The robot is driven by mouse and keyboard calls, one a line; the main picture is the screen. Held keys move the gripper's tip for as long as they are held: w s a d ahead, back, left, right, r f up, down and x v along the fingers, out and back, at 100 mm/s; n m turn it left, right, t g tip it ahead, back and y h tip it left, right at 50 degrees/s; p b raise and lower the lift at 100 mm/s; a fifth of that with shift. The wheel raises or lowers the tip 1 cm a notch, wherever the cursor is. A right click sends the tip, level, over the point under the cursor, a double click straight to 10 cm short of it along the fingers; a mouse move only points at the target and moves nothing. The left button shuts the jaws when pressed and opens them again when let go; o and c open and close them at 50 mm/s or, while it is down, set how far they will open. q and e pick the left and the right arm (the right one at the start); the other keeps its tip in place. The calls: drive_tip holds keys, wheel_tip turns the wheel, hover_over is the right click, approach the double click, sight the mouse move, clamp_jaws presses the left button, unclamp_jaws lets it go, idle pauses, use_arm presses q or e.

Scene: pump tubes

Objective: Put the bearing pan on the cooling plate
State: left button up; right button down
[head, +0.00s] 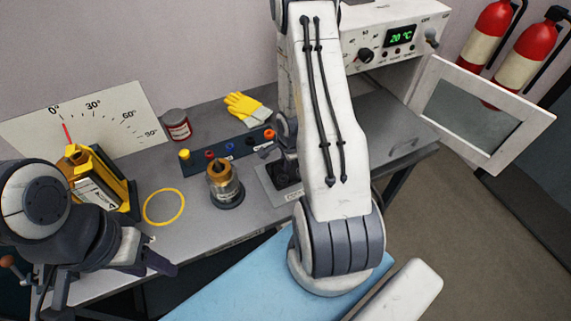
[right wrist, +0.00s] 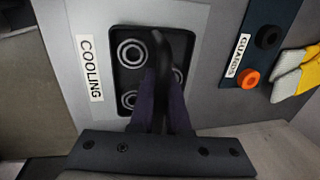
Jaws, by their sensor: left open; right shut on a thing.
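The bearing pan (right wrist: 127,40) is a black rectangular tray holding several metal ring bearings, with a dark upright handle. My right gripper (right wrist: 162,88) is shut on that handle. The pan lies within the outline of the pale grey cooling plate (right wrist: 82,28), which carries a "COOLING" label. I cannot tell whether the pan touches the plate. In the head view my right arm hides much of the pan (head: 284,172) and of the plate (head: 268,188). My left gripper (head: 160,258) is open and empty at the table's front left.
A yellow ring (head: 164,207) lies further left. The oven (head: 395,45) at the back right has its door (head: 470,115) open.

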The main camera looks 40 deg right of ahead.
drive_tip(key=shift+f, duration=0.1)
drive_tip(key=c, duration=0.9)
unclamp_jaws()
wheel_tip(320, 180, up, 12)
drive_tip(key=s+p, duration=0.2)
drive_tip(key=p, duration=0.5)
drive_tip(key=shift+s+a, duration=0.15)
drive_tip(key=shift+a, duration=0.1)
